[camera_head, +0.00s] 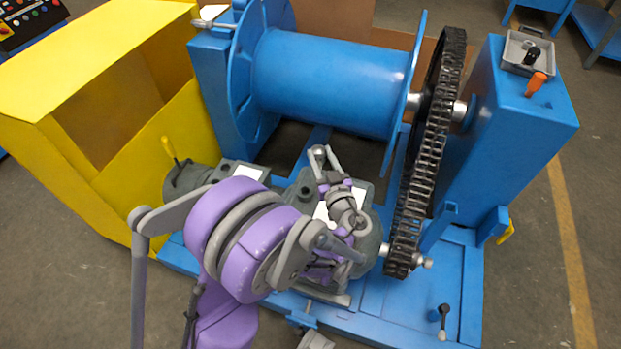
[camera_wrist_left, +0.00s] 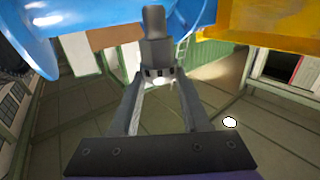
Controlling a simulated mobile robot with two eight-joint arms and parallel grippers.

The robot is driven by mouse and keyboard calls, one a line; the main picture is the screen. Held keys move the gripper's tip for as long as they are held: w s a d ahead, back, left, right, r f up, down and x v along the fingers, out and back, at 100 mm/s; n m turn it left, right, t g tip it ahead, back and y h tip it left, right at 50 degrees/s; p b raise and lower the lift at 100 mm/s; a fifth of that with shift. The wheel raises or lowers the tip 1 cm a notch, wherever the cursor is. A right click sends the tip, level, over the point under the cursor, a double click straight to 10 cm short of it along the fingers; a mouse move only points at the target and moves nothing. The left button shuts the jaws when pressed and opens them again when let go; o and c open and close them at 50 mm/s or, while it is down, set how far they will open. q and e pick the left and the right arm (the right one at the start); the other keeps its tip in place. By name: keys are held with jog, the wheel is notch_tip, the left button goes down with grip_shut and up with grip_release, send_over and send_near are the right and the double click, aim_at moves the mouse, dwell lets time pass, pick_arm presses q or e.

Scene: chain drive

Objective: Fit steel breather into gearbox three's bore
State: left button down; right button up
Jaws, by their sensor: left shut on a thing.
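My left gripper (camera_head: 325,172) is over the grey gearbox (camera_head: 368,195) in the head view. It is shut on the steel breather (camera_head: 319,152), a small grey piece. In the left wrist view the breather (camera_wrist_left: 153,38) stands up between the two fingertips (camera_wrist_left: 158,75), with a wider collar low on it. The gearbox sits on the blue frame below the drum, partly hidden by my purple arm. Its bore is not visible, and I cannot tell whether the breather touches the housing. No number on the gearbox is legible. My right gripper is out of view.
A blue drum (camera_head: 335,83) stands behind the gearbox. A dark chain (camera_head: 430,150) runs close on its right. A yellow guard (camera_head: 95,110) stands at the left. A grey tray (camera_head: 516,60) and an orange-handled item (camera_head: 536,83) are on the blue pedestal (camera_head: 525,130).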

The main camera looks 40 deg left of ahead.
pick_arm(q)
jog(key=a+f, duration=0.1)
jog(key=s+a+f+n+g+y+b, duration=0.1)
jog(key=s+a+f+g+b, duration=0.1)
jog(key=shift+f+n, duration=0.4)
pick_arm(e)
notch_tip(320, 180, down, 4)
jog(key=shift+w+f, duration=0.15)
pick_arm(q)
jog(key=shift+f, duration=0.1)
jog(key=shift+w+f+b, duration=0.1)
jog(key=shift+f+b, duration=2.2)
jog(key=shift+f, duration=0.55)
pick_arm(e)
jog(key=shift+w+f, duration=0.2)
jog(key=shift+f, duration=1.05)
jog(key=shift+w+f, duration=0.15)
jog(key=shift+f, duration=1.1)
pick_arm(q)
jog(key=shift+f+b, duration=1.1)
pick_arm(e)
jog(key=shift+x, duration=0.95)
pick_arm(q)
jog(key=shift+c, duration=1.5)
grip_release()
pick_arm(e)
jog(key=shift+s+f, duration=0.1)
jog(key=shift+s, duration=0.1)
pick_arm(q)
jog(key=shift+d, duration=0.1)
